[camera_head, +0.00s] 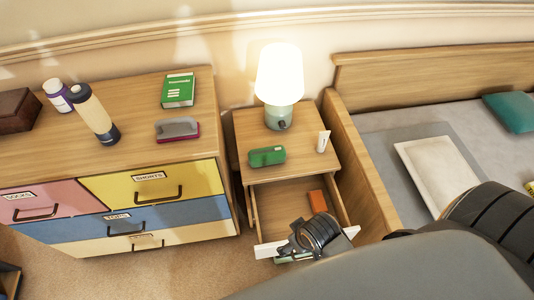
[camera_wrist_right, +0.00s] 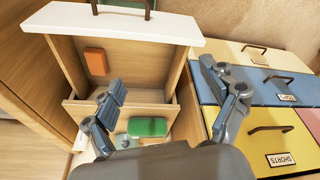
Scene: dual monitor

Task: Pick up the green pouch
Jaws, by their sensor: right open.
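The green pouch (camera_head: 267,156) lies on top of the wooden nightstand, near its front edge and in front of the lamp. It also shows in the right wrist view (camera_wrist_right: 147,127), beyond the open drawer and low between the fingers. My right gripper (camera_head: 296,250) is over the front of the pulled-out drawer, nearer to me than the pouch and apart from it. In the right wrist view its two fingers (camera_wrist_right: 163,80) are spread with nothing between them. My left gripper is in neither view.
The nightstand drawer (camera_head: 279,207) is open and holds an orange box (camera_head: 317,201). A lit lamp (camera_head: 279,85) and a small white tube (camera_head: 323,141) stand near the pouch. A dresser (camera_head: 135,150) is at the left, a bed frame (camera_head: 358,165) at the right.

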